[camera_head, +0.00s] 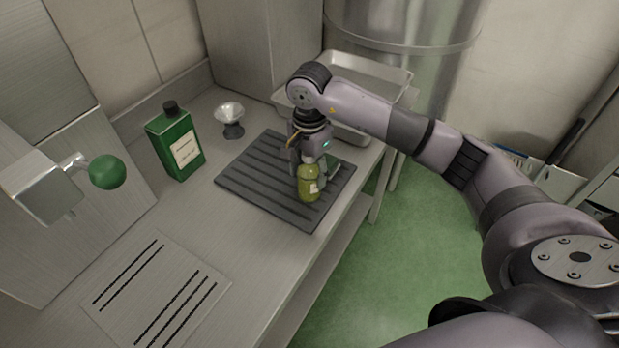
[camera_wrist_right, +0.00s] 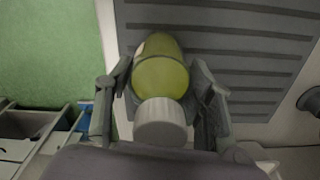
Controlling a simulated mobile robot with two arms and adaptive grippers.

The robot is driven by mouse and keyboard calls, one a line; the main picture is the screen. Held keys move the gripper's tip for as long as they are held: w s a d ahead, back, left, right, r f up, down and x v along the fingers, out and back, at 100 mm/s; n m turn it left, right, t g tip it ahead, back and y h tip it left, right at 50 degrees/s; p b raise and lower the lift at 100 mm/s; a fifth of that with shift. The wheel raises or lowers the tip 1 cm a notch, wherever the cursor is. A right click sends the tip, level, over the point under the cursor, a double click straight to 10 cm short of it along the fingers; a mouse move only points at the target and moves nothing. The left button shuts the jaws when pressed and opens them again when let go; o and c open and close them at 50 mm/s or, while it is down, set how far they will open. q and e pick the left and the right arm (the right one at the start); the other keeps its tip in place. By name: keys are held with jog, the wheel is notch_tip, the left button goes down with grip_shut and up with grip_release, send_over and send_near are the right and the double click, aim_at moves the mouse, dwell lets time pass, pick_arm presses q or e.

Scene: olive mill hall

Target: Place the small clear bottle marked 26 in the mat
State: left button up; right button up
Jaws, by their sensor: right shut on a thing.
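The small clear bottle (camera_head: 309,184) is filled with yellow-green liquid and has a pale label. Its number is too small to read. The dark ribbed mat (camera_head: 247,180) lies on the steel counter. My right gripper (camera_head: 308,166) is shut on the bottle, which is upright over the right part of the mat. I cannot tell whether its base touches the mat. In the right wrist view the bottle (camera_wrist_right: 162,78), with a white cap, sits between the fingers (camera_wrist_right: 160,95), with the mat (camera_wrist_right: 215,45) behind it. My left gripper is not in view.
A green square bottle (camera_head: 177,145) with a black cap and a metal funnel-like item (camera_head: 230,117) stand left of the mat. A steel tray (camera_head: 352,132) is behind it. A green-knobbed tap (camera_head: 104,172) juts in at left. The slotted front counter (camera_head: 160,290) is clear.

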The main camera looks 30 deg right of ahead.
jog(key=c, duration=0.5)
grip_shut()
jog(key=shift+r, duration=0.15)
